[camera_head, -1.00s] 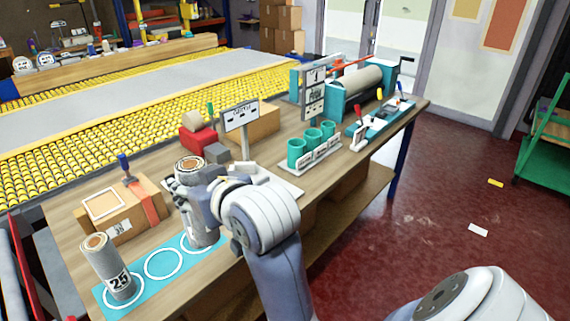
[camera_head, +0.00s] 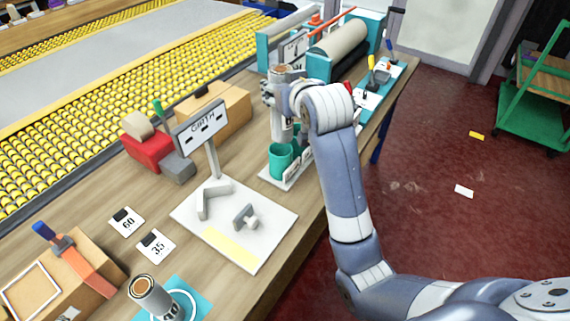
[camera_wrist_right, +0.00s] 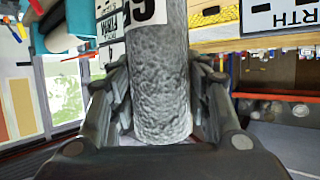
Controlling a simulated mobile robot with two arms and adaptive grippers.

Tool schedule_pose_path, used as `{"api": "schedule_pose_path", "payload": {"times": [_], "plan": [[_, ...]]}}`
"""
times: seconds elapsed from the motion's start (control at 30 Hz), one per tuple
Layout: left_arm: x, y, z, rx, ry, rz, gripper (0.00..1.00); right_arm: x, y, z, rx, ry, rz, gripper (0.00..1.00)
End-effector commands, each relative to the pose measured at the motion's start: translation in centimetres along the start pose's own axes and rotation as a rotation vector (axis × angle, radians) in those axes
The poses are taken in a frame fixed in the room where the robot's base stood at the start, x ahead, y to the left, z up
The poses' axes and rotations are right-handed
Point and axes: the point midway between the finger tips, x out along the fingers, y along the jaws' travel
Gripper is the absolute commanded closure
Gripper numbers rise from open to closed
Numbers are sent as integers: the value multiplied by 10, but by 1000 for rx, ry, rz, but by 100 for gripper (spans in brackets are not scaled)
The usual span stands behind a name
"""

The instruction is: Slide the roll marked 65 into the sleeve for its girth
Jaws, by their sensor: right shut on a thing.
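My right gripper (camera_head: 284,110) is shut on a grey roll (camera_head: 277,122), which stands upright in its fingers over the row of teal sleeves. In the right wrist view the roll (camera_wrist_right: 160,90) is between the fingers, with a white label (camera_wrist_right: 145,12) turned upside down and partly cut off; it looks like 65. The nearest teal sleeve (camera_head: 280,158) is open and apparently empty. The other sleeves are mostly hidden behind the roll, gripper and arm. I cannot tell whether the roll's lower end is above or inside a sleeve. My left gripper is not in view.
A GIRTH sign (camera_head: 200,128) stands behind a white board (camera_head: 237,253) with grey pieces. Cards marked 60 (camera_head: 127,221) and 35 (camera_head: 157,247) lie on the table. Another roll (camera_head: 151,298) stands on a teal mat (camera_head: 197,304). A winding machine (camera_head: 338,45) is behind the sleeves.

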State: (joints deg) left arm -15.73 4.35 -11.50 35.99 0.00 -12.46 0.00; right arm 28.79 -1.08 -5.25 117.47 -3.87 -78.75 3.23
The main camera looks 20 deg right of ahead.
Motion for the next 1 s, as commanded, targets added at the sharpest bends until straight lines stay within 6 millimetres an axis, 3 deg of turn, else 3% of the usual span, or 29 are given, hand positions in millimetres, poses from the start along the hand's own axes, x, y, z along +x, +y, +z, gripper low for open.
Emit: {"api": "schedule_pose_path", "payload": {"times": [0.13, 0.3, 0.53, 0.8, 1.0], "plan": [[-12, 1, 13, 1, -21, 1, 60, 26, 5, -15, 8, 0, -1, 85], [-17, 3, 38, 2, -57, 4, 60, 41, 8, -11, 13, -2, -1, 85], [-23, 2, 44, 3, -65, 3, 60, 61, 7, 39, 14, -7, -1, 85], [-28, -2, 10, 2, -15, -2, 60, 86, 6, 98, 14, -3, -1, 85], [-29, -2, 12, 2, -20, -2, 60, 93, 6, 115, 14, 1, -1, 85]]}}
